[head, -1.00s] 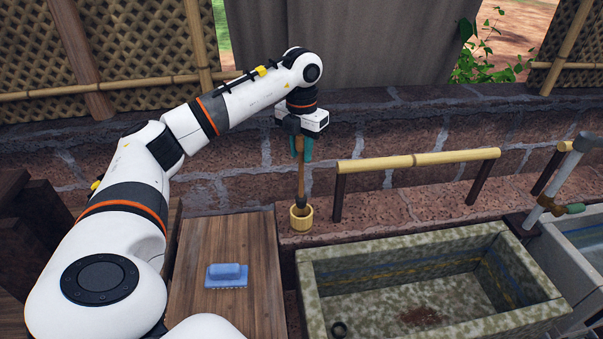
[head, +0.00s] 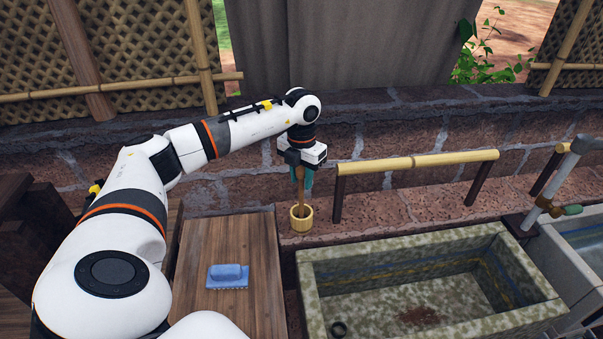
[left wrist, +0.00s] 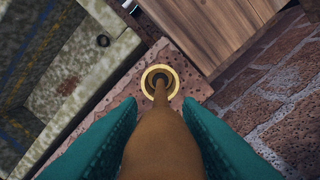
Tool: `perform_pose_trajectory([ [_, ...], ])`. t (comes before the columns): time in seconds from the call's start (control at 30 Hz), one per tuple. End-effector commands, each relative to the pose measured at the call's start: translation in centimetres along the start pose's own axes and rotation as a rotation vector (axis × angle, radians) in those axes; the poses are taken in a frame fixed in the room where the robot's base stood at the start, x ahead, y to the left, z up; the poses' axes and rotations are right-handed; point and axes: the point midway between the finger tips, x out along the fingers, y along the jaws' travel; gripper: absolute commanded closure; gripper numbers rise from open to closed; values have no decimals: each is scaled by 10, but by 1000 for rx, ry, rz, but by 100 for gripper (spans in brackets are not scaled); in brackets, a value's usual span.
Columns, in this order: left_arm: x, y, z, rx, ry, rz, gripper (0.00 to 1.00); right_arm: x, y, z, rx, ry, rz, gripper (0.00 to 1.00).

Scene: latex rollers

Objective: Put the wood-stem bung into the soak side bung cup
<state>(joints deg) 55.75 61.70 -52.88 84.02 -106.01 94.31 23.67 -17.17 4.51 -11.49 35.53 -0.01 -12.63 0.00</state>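The wood-stem bung (head: 301,195) is a brown wooden stem held upright. My left gripper (head: 301,178), with teal fingers, is shut on its upper stem. The bung cup (head: 301,221) is a small yellow bamboo-like cup on the stone ledge, left of the basin. In the head view the bung's lower end is inside the cup, hidden by its front wall. In the left wrist view the stem (left wrist: 162,130) runs between both fingers down into the cup's ring (left wrist: 150,79). My right gripper is not in view.
A mossy stone basin (head: 308,290) with a dark drain hole lies right of the cup. A bamboo rail (head: 415,161) stands on the ledge behind it. A blue brush (head: 228,276) lies on a wooden board (head: 215,238). A tap (head: 553,195) is at the right.

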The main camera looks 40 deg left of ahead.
Motion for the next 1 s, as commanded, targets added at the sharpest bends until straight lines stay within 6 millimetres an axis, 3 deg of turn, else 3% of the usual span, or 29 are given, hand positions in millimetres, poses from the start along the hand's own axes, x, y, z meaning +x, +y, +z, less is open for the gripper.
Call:
perform_pose_trajectory([
  [0.1, 0, 0, 0, 0, 0, 0, 52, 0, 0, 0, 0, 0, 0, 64],
  [0.47, -8, 0, -1, 0, 2, 1, 52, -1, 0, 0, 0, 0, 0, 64],
  [1.0, -108, 0, -1, 0, 3, 1, 52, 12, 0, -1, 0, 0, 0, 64],
])
